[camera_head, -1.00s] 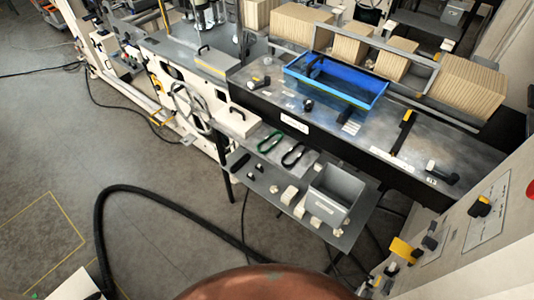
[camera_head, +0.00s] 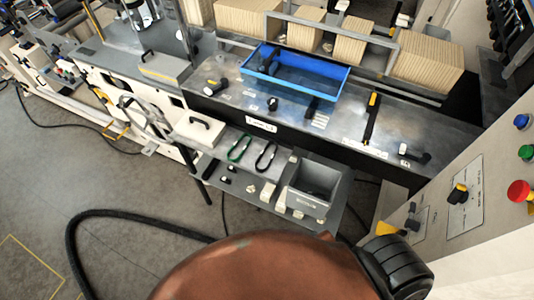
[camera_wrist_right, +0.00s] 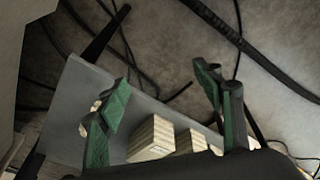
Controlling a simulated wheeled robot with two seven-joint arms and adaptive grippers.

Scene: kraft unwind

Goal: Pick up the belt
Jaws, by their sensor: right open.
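Two belt-like loops lie side by side on a grey shelf (camera_head: 278,166) below the long bench: a green loop (camera_head: 239,149) and a black loop (camera_head: 266,155) to its right. I cannot tell which of them is the belt. My right gripper (camera_wrist_right: 162,88) shows in the right wrist view with its two green-padded fingers wide apart and nothing between them. It is above a grey shelf surface with pale wooden blocks. No loop shows in that view. My left gripper is not in view.
A grey bin (camera_head: 314,186) stands right of the loops, with small pale blocks beside it. A white box with a black handle (camera_head: 198,130) is left of them. A blue tray (camera_head: 295,78) sits on the bench above. A control panel (camera_head: 480,185) stands at right.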

